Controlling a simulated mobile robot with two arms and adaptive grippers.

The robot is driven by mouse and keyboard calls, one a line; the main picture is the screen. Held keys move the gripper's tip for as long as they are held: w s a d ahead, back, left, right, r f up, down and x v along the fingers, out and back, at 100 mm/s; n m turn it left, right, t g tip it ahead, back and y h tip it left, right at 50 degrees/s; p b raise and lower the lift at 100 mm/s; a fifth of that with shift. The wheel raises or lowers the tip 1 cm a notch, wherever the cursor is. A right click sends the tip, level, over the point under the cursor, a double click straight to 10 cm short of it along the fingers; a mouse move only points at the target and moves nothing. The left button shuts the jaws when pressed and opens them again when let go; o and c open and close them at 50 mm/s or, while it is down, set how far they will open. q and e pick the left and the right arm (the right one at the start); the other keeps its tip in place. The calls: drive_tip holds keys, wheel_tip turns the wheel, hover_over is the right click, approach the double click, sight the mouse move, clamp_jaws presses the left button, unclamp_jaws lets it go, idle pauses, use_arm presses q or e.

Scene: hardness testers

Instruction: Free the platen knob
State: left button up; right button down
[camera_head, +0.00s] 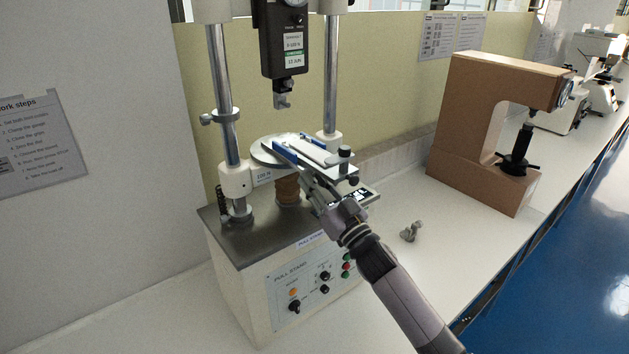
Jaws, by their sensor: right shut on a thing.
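The platen (264,151) is a round grey disc between the two posts of the pull stand. A brown ridged knob or collar (288,190) sits right under it and is partly hidden. My right gripper (289,146) reaches over the platen's right side, its blue-edged fingers pointing to the back left. It is shut on what looks like a pale flat plate (325,157); the fingers hide part of it. A dark upright knob (345,152) stands at the plate's right end. I cannot tell whether the plate touches the platen. My left gripper is not in view.
The pull stand's panel (310,283) has knobs and buttons, and a black force gauge (283,38) hangs above the platen. A small grey part (411,232) lies on the bench to the right. A brown tester (480,125) stands farther right.

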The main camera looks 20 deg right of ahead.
drive_tip(key=shift+n, duration=0.4)
drive_tip(key=shift+w+d+r+n+g+y+b, duration=0.15)
drive_tip(key=shift+n+g+y, duration=0.7)
drive_tip(key=shift+n, duration=1.45)
drive_tip(key=shift+s+d+f+n+g+y+b, duration=0.15)
drive_tip(key=shift+n+g+y, duration=0.7)
drive_tip(key=shift+n, duration=1.45)
drive_tip(key=shift+w+d+r+n+g+y+b, duration=0.15)
drive_tip(key=shift+n+g+y, duration=0.65)
drive_tip(key=shift+n, duration=1.5)
drive_tip(key=shift+a+y, duration=0.1)
drive_tip(key=shift+y, duration=0.2)
drive_tip(key=c, duration=1.4)
unclamp_jaws()
drive_tip(key=shift+c, duration=0.2)
